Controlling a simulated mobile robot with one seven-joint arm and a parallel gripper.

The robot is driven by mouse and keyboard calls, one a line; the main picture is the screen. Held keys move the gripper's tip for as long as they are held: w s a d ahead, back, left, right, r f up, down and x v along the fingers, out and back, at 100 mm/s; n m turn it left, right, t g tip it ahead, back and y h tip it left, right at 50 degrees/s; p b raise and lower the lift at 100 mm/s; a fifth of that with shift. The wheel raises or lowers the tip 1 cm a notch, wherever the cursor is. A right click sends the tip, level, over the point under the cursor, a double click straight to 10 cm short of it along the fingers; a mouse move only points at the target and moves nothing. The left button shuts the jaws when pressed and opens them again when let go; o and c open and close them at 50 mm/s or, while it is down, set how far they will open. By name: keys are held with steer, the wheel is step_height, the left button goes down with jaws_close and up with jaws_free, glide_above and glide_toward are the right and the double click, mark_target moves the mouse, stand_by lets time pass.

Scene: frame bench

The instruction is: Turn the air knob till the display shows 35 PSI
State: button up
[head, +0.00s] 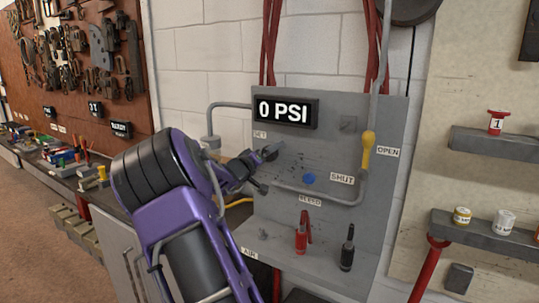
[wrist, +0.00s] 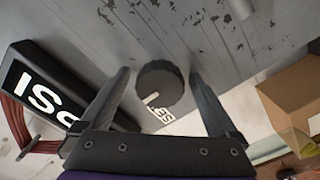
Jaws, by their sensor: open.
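The display (head: 286,112) at the top of the grey panel reads 0 PSI; part of it shows upside down in the wrist view (wrist: 40,95). A dark round knob (wrist: 162,84) with a pale pointer mark sits beside the SET label (wrist: 160,115). In the head view the knob (head: 270,152) is partly hidden by my gripper (head: 262,171). My gripper is open, with one finger on each side of the knob in the wrist view (wrist: 160,73). I cannot tell whether either finger touches it.
A yellow valve handle (head: 367,146) stands near the OPEN and SHUT labels. A blue button (head: 309,178) sits above the BLEED label. A pipe (head: 320,195) crosses the panel below it. Red (head: 301,238) and black (head: 347,250) fittings stand on the ledge below. A cardboard box (wrist: 292,105) shows at right.

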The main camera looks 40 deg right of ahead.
steer(key=c, duration=1.4)
steer(key=shift+o, duration=0.2)
steer(key=shift+m, duration=0.4)
steer(key=m, duration=0.3)
steer(key=shift+m, duration=0.4)
steer(key=m+b, duration=0.2)
steer(key=m, duration=0.3)
steer(key=shift+f, duration=0.15)
steer(key=m+b, duration=0.4)
steer(key=m, duration=0.2)
steer(key=shift+m, duration=0.4)
steer(key=shift+m+b, duration=1.35)
steer(key=shift+m, duration=0.85)
